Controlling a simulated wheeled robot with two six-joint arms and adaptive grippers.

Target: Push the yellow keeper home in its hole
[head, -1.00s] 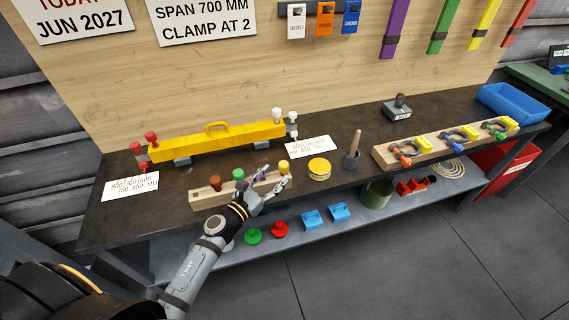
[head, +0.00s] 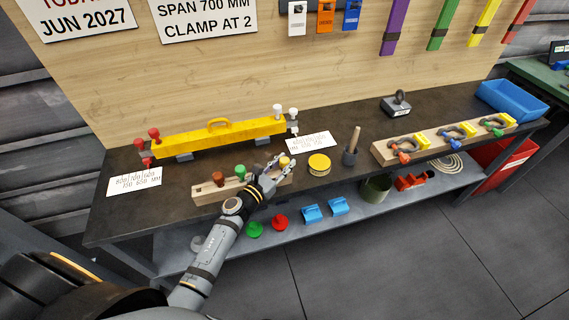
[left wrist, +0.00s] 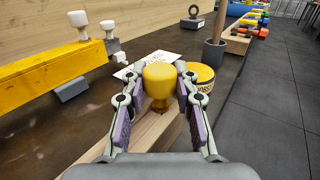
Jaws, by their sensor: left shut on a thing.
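The yellow keeper (head: 285,161) stands at the right end of a pale wooden block (head: 206,193) at the bench's front edge. In the left wrist view the yellow keeper (left wrist: 159,75) has a wide rounded head on a narrower stem, and the stem shows above the wooden block (left wrist: 148,132). My left gripper (left wrist: 160,78) is shut on the keeper's head, one finger on each side. In the head view my left gripper (head: 281,165) partly covers the keeper and block. The hole is hidden below the keeper. My right gripper is not in view.
A yellow bar with a handle (head: 215,138) lies behind. A yellow round tin (head: 319,164) and a dark pot with a stick (head: 351,155) stand to the right.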

